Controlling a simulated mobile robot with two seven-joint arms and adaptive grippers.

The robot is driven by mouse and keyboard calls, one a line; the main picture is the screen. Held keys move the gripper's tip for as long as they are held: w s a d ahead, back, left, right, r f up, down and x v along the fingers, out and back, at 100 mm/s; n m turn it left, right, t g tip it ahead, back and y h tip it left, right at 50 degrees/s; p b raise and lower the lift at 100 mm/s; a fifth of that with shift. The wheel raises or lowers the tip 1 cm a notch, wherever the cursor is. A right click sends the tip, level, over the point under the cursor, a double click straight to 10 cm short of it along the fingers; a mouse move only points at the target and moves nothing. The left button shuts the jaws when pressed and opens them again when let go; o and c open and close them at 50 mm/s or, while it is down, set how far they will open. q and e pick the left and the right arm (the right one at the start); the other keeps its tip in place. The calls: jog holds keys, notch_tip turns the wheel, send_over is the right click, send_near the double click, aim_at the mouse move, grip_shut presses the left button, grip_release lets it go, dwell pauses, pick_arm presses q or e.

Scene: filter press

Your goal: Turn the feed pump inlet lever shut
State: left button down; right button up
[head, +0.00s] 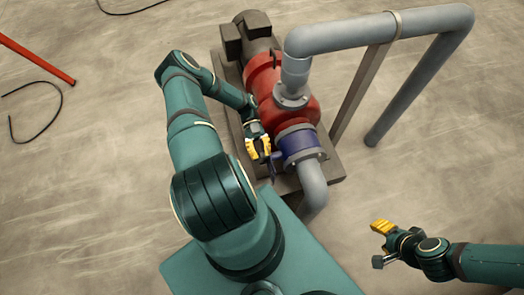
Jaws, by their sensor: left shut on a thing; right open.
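The red feed pump (292,113) stands on a dark base plate, with a blue inlet valve (301,143) at its near end. A dark blue lever (277,167) shows at the valve's left side, hanging down past my gripper. My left gripper (260,149), with yellow fingers, is shut on the lever just left of the valve. The fingers hide part of the lever, and its exact angle is hard to tell. My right gripper (381,227) is open and empty, over bare floor at the lower right, well apart from the pump.
A grey pipe (350,36) rises from the pump and bends down to the floor at the right, with a flat support post (362,85) beside it. Another grey pipe (313,183) leaves the valve toward me. A red bar (37,58) and dark cables lie far left.

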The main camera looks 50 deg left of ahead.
pick_arm(q)
jog(key=shift+w+a+g+h, duration=0.2)
jog(key=shift+a+g+h, duration=0.15)
jog(key=shift+h, duration=0.35)
jog(key=c, duration=0.9)
grip_release()
jog(key=shift+o, duration=0.2)
jog(key=shift+a, duration=0.1)
jog(key=f+v, duration=0.1)
jog(key=v, duration=0.6)
jog(key=shift+a+r, duration=0.2)
jog(key=shift+r, duration=0.35)
jog(key=shift+w, duration=0.1)
